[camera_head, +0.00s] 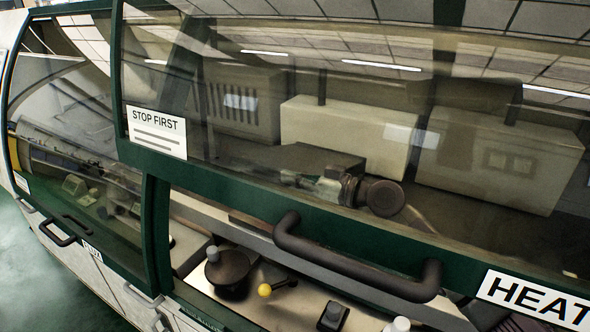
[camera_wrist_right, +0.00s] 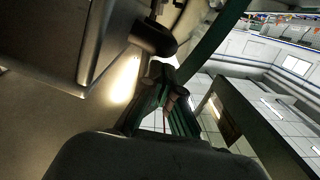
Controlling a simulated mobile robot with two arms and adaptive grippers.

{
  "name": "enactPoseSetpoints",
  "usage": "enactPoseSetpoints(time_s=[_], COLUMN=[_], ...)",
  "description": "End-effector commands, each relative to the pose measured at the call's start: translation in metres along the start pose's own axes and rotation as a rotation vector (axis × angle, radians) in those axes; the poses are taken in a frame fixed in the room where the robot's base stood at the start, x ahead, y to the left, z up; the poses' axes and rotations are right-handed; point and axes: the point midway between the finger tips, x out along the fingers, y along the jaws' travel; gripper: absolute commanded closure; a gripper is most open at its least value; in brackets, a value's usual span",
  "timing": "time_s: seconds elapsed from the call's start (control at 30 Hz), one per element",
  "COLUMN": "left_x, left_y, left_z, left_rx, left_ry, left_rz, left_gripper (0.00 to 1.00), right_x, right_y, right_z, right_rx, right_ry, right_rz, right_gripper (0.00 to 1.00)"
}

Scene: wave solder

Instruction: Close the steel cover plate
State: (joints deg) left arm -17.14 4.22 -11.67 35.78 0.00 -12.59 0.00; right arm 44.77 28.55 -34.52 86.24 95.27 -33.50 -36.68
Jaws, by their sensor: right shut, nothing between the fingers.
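My right gripper (camera_head: 296,181) shows small and blurred behind the hood glass in the head view, its fingers pointing left. It is shut and empty. In the right wrist view its fingers (camera_wrist_right: 163,92) show close up, near a dark rounded bracket (camera_wrist_right: 153,38). I cannot pick out the steel cover plate for certain. A broad dark grey panel (camera_wrist_right: 55,45) fills the upper left of the wrist view, and I cannot tell whether it is that plate. My left gripper is not in view.
A green-framed glass hood with a thick dark handle (camera_head: 355,268) crosses the head view. Below its edge are a dark pot (camera_head: 229,272), a yellow ball knob (camera_head: 264,290) and a black block (camera_head: 333,317). Pale boxes (camera_head: 345,134) stand behind the glass. Green floor (camera_head: 45,285) is clear at lower left.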

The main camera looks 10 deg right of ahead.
Motion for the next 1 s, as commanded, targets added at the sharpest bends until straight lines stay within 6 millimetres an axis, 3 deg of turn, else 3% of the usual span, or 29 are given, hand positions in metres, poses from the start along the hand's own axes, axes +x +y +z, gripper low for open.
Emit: enactPoseSetpoints(time_s=[0.27, 0.8, 1.0], left_x=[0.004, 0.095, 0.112], left_y=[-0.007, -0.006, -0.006], left_z=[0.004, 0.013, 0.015], left_rx=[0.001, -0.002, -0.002], left_ry=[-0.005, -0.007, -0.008], left_rz=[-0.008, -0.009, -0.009], left_gripper=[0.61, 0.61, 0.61], right_x=[0.000, 0.005, 0.006], right_y=[0.000, -0.008, -0.008], right_z=[0.004, 0.090, 0.108], right_rx=[-0.003, -0.124, -0.124], right_ry=[0.000, 0.000, -0.001], right_rz=[-0.001, 0.004, 0.005], right_gripper=[1.00, 1.00, 1.00])
